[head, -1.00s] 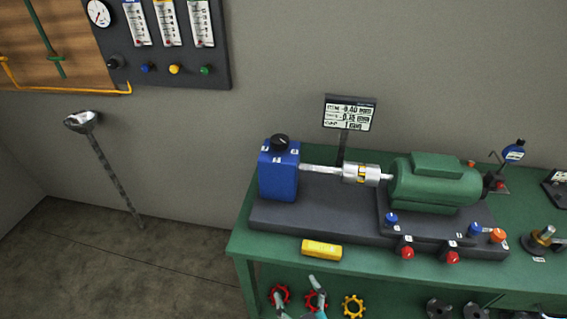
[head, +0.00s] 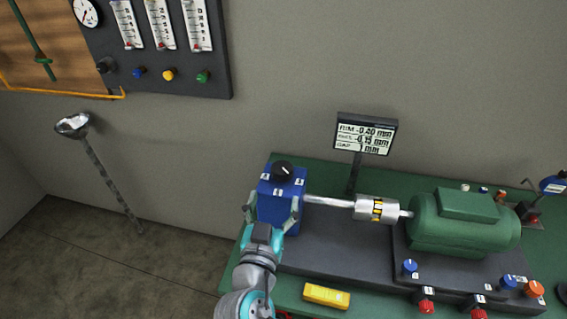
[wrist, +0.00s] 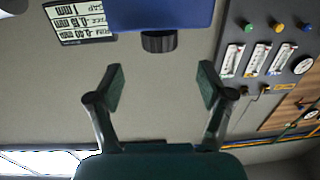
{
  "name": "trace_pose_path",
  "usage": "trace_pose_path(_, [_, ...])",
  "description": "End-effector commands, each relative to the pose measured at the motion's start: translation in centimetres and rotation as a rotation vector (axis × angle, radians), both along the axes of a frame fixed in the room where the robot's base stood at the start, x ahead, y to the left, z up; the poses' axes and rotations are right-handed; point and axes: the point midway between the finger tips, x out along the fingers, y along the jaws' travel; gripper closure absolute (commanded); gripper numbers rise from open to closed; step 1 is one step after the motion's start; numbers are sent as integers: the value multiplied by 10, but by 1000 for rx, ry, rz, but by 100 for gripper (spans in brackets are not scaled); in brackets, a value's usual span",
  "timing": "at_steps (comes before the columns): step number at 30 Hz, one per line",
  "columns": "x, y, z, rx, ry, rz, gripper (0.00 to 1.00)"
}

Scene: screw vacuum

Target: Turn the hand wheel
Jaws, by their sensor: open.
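A black round knob (head: 283,171) sits on top of a blue box (head: 280,212) at the left end of the bench machine. It is the most wheel-like part near me; I cannot tell for sure that it is the hand wheel. My gripper (head: 272,210) is open and empty, its two fingers spread in front of the blue box, below the knob. In the wrist view, which is upside down, the knob (wrist: 159,41) hangs from the blue box (wrist: 163,14). It lies beyond and between my open fingers (wrist: 160,84), apart from both. The fingers partly hide the box in the head view.
A shaft and silver coupling (head: 376,208) run right from the box to a green motor (head: 462,226). A display (head: 365,135) stands behind. A yellow block (head: 326,296) lies at the bench front. A gauge panel (head: 160,75) is on the wall.

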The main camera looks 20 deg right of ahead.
Motion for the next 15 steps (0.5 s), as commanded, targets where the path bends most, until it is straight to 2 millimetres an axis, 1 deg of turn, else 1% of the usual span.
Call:
trace_pose_path(5, [21,-14,0,0,0,-4,21])
trace_pose_path(12, [58,-36,0,-1,0,-3,21])
trace_pose_path(15, [70,-43,0,-1,1,-2,21])
